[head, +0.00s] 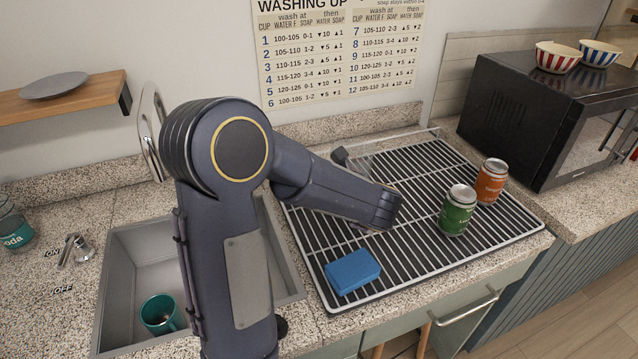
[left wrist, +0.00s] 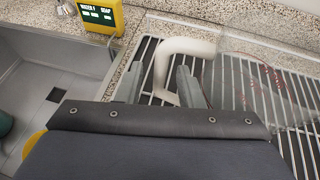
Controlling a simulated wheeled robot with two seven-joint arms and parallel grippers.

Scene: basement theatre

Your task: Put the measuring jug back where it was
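The measuring jug is clear, with red markings on its body (left wrist: 268,85) and a thick white handle (left wrist: 187,47), in the left wrist view. It is over the wire drying rack (head: 300,232); whether it touches the wires I cannot tell. My left gripper (left wrist: 163,88) has its two fingers apart, one on each side of the handle's lower end, with a gap visible beside the handle. In the head view my left arm hides most of the gripper and the handle. My right gripper is in neither view.
A green can (head: 457,212), an orange can (head: 491,182) and a blue sponge (head: 352,272) are on the rack. The sink (head: 125,262) at left holds a teal mug (head: 160,314). A microwave (head: 520,115) stands at right. A yellow display box (left wrist: 100,14) stands behind the sink.

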